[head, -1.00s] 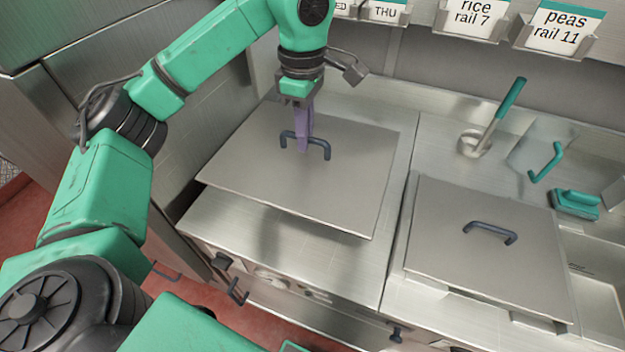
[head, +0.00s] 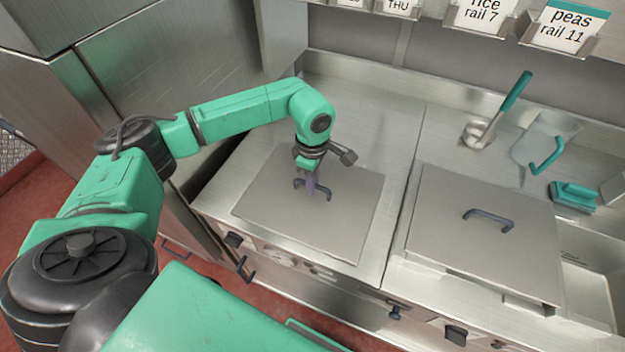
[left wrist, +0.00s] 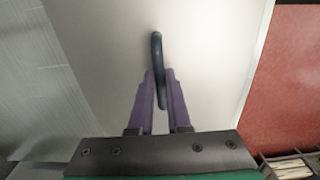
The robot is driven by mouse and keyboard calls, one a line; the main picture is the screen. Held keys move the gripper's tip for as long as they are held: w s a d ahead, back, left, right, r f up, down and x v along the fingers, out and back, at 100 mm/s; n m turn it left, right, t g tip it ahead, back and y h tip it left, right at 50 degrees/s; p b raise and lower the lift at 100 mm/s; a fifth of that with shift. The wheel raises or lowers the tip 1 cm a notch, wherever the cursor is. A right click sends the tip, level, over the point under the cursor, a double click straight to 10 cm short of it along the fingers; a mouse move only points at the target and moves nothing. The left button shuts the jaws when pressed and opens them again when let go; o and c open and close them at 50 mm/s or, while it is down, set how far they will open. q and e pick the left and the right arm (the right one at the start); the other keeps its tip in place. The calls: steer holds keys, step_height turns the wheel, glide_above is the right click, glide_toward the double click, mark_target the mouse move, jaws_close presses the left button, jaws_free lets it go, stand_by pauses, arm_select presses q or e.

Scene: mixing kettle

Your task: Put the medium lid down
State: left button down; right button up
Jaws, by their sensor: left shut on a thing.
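The lid in my grip is a flat square steel plate (head: 270,205) with a dark bar handle on top. My left gripper (head: 312,190) is shut on that handle from above, its purple fingers on either side of the bar. In the left wrist view the handle (left wrist: 158,70) runs between the fingertips (left wrist: 160,85), with the lid's pale surface beneath. The lid lies level at or just above the left steel counter, near its front edge; I cannot tell whether it touches. My right gripper is not in view.
A second steel lid (head: 470,250) with a dark handle covers the well on the right. Behind it are a ladle (head: 495,115), a clear scoop with a teal handle (head: 545,155) and a teal brush (head: 572,197). Counter (head: 340,100) behind the held lid is bare.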

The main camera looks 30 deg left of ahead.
arm_select(q)
steer(key=c, duration=0.9)
jaws_free()
steer(key=shift+o, duration=0.2)
steer(key=shift+s, duration=0.1)
steer(key=shift+r, duration=0.1)
steer(key=shift+r, duration=0.3)
step_height(320, 180, up, 11)
steer(key=b, duration=0.3)
steer(key=shift+r+b, duration=0.2)
steer(key=shift+b, duration=0.15)
